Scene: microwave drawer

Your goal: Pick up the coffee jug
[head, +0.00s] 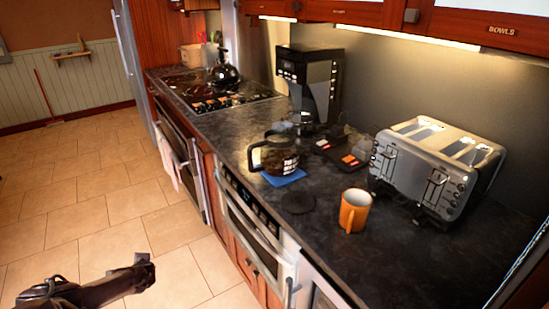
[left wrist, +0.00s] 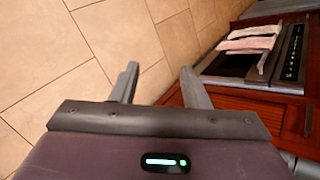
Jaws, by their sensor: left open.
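The coffee jug (head: 277,153) is a glass pot with a dark handle and white lettering. It stands upright on a blue mat (head: 284,178) on the dark counter, with its handle toward the left, near the counter's front edge. My left gripper (head: 145,262) is low at the left of the head view, over the floor and well apart from the jug. In the left wrist view my left gripper (left wrist: 160,82) has its two fingers spread with nothing between them. The jug is not in the left wrist view. My right gripper is not in view.
The coffee maker (head: 310,82) is behind the jug. A kettle (head: 223,72) sits on the stove. The tiled floor (head: 95,200) is clear.

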